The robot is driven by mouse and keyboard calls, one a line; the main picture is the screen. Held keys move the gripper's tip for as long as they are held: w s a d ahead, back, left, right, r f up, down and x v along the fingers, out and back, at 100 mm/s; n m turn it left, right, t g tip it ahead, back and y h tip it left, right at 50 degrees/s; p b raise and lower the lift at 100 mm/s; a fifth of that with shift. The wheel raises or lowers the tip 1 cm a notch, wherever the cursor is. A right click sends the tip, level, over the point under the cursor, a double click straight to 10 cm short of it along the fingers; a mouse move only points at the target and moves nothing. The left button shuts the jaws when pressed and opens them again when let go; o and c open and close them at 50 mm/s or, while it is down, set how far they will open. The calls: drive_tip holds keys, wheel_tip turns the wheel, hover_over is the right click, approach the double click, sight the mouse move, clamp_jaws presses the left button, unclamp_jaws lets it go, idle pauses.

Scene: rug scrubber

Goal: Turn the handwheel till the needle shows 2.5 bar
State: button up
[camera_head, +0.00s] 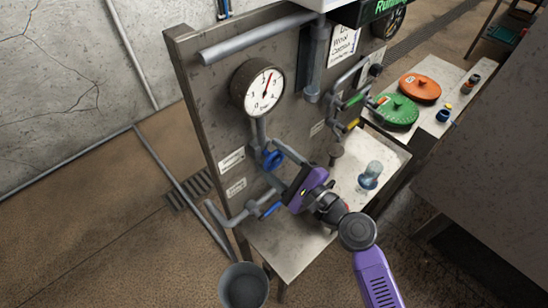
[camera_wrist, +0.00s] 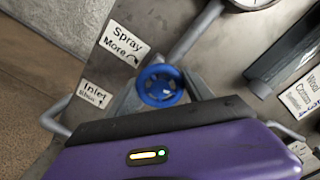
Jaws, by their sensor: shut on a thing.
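The blue handwheel (camera_head: 272,160) sits on the grey pipework below the gauge on the upright panel. It also shows in the wrist view (camera_wrist: 160,86), between the finger ends. My gripper (camera_head: 278,166) reaches it from the lower right and is shut on it. The purple gripper body hides part of the pipes. The round white gauge (camera_head: 263,89) has a red needle pointing up and slightly right; its figures are too small to read surely. A label (camera_wrist: 122,42) by the handwheel reads "Spray More" with a curved arrow.
A blue-handled valve (camera_head: 270,209) sits on the lower pipe near my gripper. A glass vessel (camera_head: 371,175) stands on the bench to the right. Green (camera_head: 396,110) and orange (camera_head: 420,87) discs lie farther right. A grey bucket (camera_head: 244,287) stands below in front.

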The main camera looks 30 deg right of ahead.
drive_tip(key=shift+f, duration=0.1)
drive_tip(key=o, duration=1.4)
drive_tip(key=shift+b+v, duration=1.35)
drive_tip(key=shift+v, duration=2.6)
drive_tip(key=b+v, duration=0.3)
drive_tip(key=v, duration=0.6)
drive_tip(key=shift+d, duration=0.1)
